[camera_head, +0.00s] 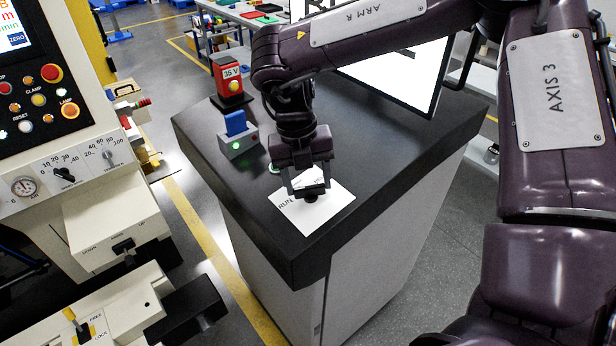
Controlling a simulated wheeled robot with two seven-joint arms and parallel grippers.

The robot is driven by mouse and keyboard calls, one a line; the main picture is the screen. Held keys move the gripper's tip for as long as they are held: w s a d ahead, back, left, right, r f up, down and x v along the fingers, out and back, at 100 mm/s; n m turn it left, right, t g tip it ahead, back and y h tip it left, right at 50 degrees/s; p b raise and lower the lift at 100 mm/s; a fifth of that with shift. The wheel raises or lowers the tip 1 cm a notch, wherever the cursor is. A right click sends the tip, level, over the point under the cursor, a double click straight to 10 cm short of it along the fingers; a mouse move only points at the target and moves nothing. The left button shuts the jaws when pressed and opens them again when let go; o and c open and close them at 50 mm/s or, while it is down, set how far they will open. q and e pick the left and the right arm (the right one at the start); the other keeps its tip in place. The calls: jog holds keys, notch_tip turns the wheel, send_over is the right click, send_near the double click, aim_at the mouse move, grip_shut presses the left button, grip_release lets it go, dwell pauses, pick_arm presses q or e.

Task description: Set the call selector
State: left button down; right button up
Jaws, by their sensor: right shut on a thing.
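The call selector is a black knob (311,199) on a white plate (322,215) near the front corner of the dark-topped cabinet. The plate bears the word "RUN" on its left side; other lettering behind the fingers is mostly hidden. My right gripper (309,189) comes down from above and is shut on the knob. The fingers cover most of the knob, so I cannot tell which way it points. My left gripper is not in view.
On the cabinet top (385,150) stand a red block marked "35 V" (229,78), a grey box with a blue top (238,135) and a bright panel (405,75). A machine with buttons and dials (75,165) stands at the left.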

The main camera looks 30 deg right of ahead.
jog(key=shift+n, duration=0.3)
jog(key=o, duration=1)
jog(key=r, duration=0.4)
jog(key=shift+w+a+b, duration=0.25)
jog(key=shift+w+b, duration=0.1)
jog(key=shift+b, duration=0.05)
jog(key=r, duration=0.2)
jog(key=r+p, duration=0.1)
jog(key=shift+w+a+r, duration=0.15)
jog(key=shift+w+r, duration=0.05)
jog(key=shift+r, duration=0.15)
